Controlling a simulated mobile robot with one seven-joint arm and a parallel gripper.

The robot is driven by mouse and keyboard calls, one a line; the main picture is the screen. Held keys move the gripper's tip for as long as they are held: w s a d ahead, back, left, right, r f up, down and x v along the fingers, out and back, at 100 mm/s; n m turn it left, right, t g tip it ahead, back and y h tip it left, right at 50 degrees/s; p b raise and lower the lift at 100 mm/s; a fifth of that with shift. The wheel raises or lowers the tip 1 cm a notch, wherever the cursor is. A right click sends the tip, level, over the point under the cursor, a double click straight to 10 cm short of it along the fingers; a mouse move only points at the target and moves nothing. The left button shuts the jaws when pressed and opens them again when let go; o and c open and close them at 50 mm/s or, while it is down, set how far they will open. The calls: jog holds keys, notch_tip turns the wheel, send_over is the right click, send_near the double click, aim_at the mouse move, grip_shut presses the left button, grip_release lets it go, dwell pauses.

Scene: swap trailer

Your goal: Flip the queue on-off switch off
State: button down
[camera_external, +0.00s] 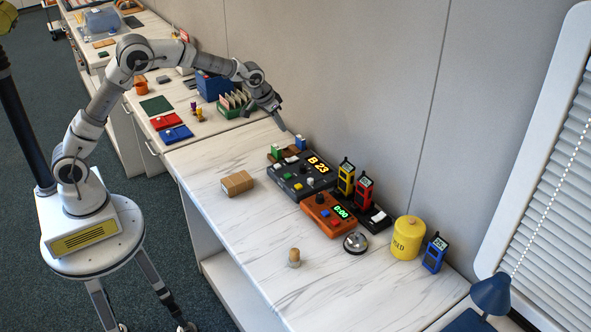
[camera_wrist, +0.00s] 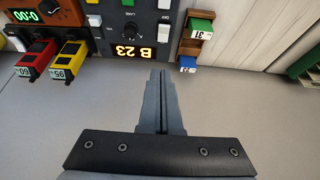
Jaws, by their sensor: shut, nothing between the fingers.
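The queue console is a dark grey box (camera_external: 284,183) with a lit "B 23" display (camera_external: 319,163). In the wrist view its face (camera_wrist: 146,12) fills the upper middle, with the display (camera_wrist: 128,51) at its near edge and a black knob (camera_wrist: 130,29). My gripper (camera_external: 281,129) is above the table's far end, up and left of the console. In the wrist view my gripper (camera_wrist: 162,74) is shut and empty, its fingertips apart from the console.
A wooden holder (camera_external: 290,154) with green and blue blocks stands beside the console. An orange timer box (camera_external: 313,214), yellow (camera_external: 346,178) and red (camera_external: 364,190) handsets, a bell (camera_external: 356,243) and a yellow canister (camera_external: 407,238) stand to the right. The front tabletop is mostly clear.

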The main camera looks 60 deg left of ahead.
send_over(290, 160)
jog(key=f, duration=0.6)
jog(key=f+b, duration=0.1)
jog(key=f, duration=0.2)
jog(key=shift+w+d+f, duration=0.1)
jog(key=shift+w+f, duration=0.2)
jog(key=shift+f, duration=0.05)
jog(key=shift+s+f, duration=0.3)
jog(key=shift+f, duration=0.25)
jog(key=shift+s+f, duration=0.25)
jog(key=shift+f, duration=0.25)
jog(key=shift+s+f, duration=0.15)
jog(key=shift+f, duration=0.4)
jog(key=shift+s+f+b, duration=0.2)
jog(key=shift+f+b, duration=0.15)
jog(key=shift+b, duration=0.2)
jog(key=shift+s, duration=0.1)
jog(key=shift+w+r, duration=0.3)
jog(key=shift+w, duration=0.5)
